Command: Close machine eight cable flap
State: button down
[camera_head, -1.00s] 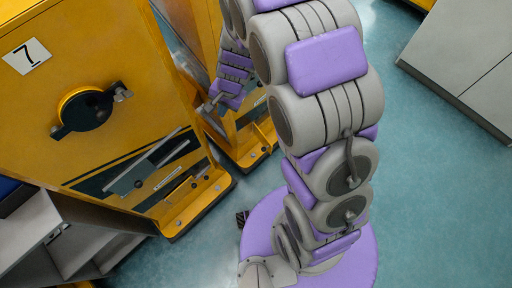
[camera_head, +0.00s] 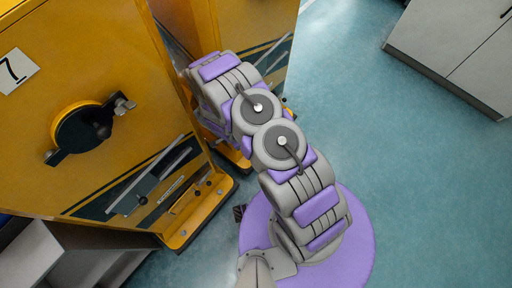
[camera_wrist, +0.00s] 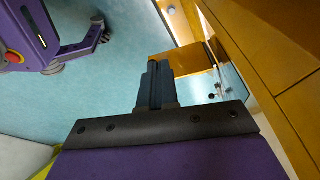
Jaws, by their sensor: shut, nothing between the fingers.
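Machine eight's number is not in view, and I cannot pick out its cable flap for certain. A second yellow machine (camera_head: 254,42) stands behind machine seven. In the wrist view a yellow machine side (camera_wrist: 265,40) fills the right. A yellow plate (camera_wrist: 192,60) and a grey-blue panel (camera_wrist: 228,80) show low on it. My gripper (camera_wrist: 155,70) is shut and empty, pointing toward the yellow plate; I cannot tell if it touches it. In the head view my gripper is hidden beyond my arm and machine seven's edge.
Yellow machine seven (camera_head: 105,60), with a black round latch (camera_head: 84,129), stands at the left. A grey cabinet (camera_head: 455,50) is at the top right. An open grey box (camera_head: 40,255) is at the bottom left. Blue-green floor (camera_head: 430,200) is clear at the right.

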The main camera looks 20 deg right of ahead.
jog(key=d+f+b, duration=0.4)
jog(key=d+f, duration=0.5)
jog(key=f, duration=0.4)
jog(key=shift+d+f+m+h, duration=0.2)
jog(key=shift+f+m+h, duration=0.1)
jog(key=shift+m+h, duration=0.1)
jog(key=shift+d+r, duration=0.1)
jog(key=shift+d, duration=0.1)
